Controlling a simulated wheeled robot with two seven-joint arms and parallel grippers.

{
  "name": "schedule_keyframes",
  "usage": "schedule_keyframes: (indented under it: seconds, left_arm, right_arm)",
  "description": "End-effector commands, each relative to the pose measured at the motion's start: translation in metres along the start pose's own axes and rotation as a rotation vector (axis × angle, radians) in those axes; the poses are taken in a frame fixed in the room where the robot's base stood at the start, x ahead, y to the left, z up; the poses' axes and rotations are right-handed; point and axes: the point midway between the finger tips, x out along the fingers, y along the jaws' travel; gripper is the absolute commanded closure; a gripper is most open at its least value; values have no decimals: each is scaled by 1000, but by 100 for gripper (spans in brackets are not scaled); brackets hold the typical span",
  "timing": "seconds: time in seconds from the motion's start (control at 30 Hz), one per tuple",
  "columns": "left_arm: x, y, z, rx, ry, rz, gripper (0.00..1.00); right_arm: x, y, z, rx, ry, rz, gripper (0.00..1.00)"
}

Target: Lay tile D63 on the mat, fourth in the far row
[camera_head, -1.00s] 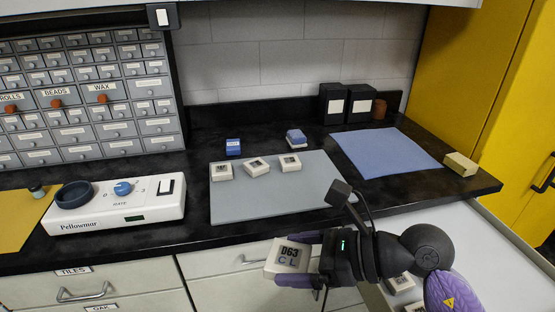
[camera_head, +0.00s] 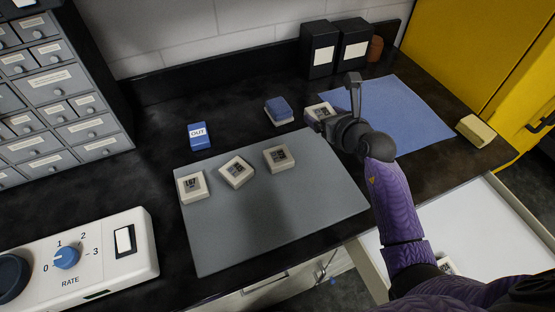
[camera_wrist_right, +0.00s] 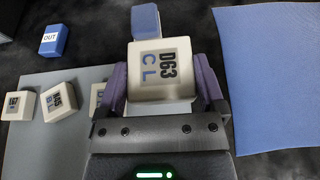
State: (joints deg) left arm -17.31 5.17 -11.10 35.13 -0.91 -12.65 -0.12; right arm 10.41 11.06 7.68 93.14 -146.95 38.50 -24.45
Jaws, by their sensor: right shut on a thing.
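In the head view, tile D63 (camera_head: 318,112) is in my right gripper (camera_head: 328,118), above the far right corner of the grey mat, near the blue mat. The grey mat (camera_head: 260,220) carries three cream tiles in a row along its far part: a left tile (camera_head: 192,187), a turned middle tile (camera_head: 236,172) and a right tile (camera_head: 281,158). My left gripper is out of view.
A blue OUT block (camera_head: 200,136) and a blue-topped cream block (camera_head: 279,111) stand behind the grey mat. A blue mat (camera_head: 410,115) lies to the right, with a yellowish block (camera_head: 475,131) beyond it. Black boxes (camera_head: 320,48) stand at the back. An open drawer (camera_head: 480,225) is front right.

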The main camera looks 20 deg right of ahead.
Motion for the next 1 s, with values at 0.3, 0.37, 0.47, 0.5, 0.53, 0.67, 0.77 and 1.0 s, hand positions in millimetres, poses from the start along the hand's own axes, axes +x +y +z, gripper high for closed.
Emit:
schedule_keyframes:
  seconds: [0.3, 0.37, 0.47, 0.5, 0.53, 0.67, 0.77, 1.0]
  left_arm:
    - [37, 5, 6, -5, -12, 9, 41]
    - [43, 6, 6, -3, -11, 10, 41]
    - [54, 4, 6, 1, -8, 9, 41]
    - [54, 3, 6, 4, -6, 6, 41]
    - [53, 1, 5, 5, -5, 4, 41]
    - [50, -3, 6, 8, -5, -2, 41]
    - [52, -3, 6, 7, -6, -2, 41]
    - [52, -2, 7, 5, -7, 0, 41]
  right_arm:
    - [27, 0, -66, 2, 5, -4, 81]
    - [31, 0, -76, 1, 6, -5, 81]
    - [38, -1, -94, 1, 6, -5, 81]
    - [39, -1, -94, 1, 5, -5, 81]
    - [38, 0, -92, 1, 3, -5, 81]
    - [37, 0, -90, 1, 2, -5, 81]
    - [38, 0, -92, 1, 2, -4, 81]
    - [38, 0, -92, 1, 3, -4, 0]
